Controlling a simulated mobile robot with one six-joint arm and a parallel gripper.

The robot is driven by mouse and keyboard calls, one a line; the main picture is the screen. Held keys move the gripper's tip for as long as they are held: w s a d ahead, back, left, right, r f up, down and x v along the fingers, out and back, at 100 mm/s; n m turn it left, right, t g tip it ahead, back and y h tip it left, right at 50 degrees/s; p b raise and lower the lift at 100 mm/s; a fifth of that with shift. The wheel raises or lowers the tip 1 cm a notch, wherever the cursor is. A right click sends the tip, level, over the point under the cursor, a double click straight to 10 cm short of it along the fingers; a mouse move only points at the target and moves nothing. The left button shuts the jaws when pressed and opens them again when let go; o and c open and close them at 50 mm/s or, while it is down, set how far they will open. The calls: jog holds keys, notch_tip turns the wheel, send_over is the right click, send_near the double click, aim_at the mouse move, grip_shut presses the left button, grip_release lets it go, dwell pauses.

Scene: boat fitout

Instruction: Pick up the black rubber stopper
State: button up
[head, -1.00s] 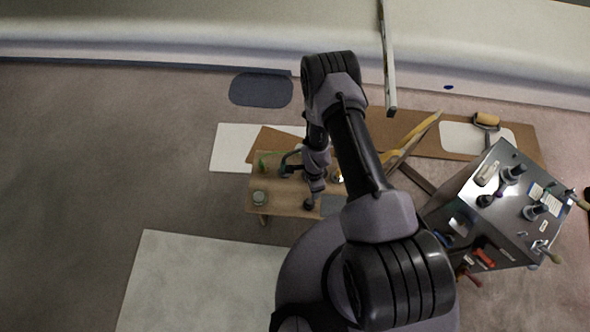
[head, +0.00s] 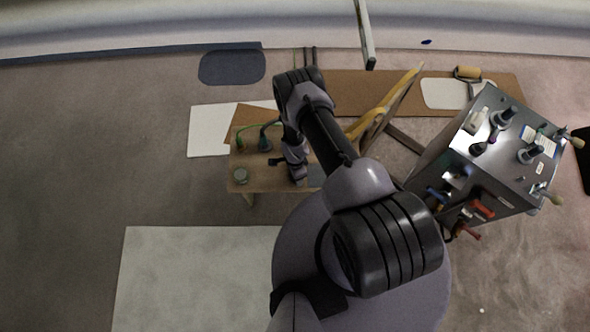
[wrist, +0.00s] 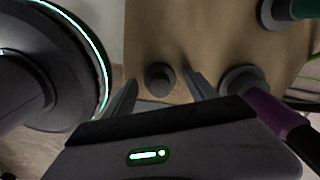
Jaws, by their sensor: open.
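The black rubber stopper (wrist: 159,76) shows in the wrist view as a small dark round piece on a brown wooden surface. My gripper (wrist: 160,84) is open, with one finger on either side of the stopper in that view. I cannot tell how far the fingertips are above the surface or whether they touch it. In the head view my gripper is over the small wooden bench (head: 258,180), below my wrist. I cannot make out the stopper there.
In the wrist view a grey round base (wrist: 238,78) and a purple handle (wrist: 262,108) are close right of the fingers. A metal tool cabinet (head: 480,150) stands right.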

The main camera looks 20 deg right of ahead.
jog(key=shift+r, duration=0.1)
grip_shut()
jog(key=shift+r, duration=0.15)
notch_tip(320, 180, up, 3)
jog(key=shift+r+p, duration=0.15)
jog(key=shift+p, duration=1.05)
jog(key=shift+s+d+r+p, duration=0.25)
jog(key=shift+s+p, duration=0.1)
jog(key=shift+s, duration=0.25)
jog(key=s+d+p, duration=0.2)
jog(key=s+d, duration=0.1)
jog(key=s, duration=0.3)
jog(key=s+d+p, duration=0.2)
jog(key=s, duration=0.5)
jog(key=shift+s+d+r, duration=0.25)
jog(key=shift+d+r, duration=0.15)
jog(key=shift+r, duration=0.05)
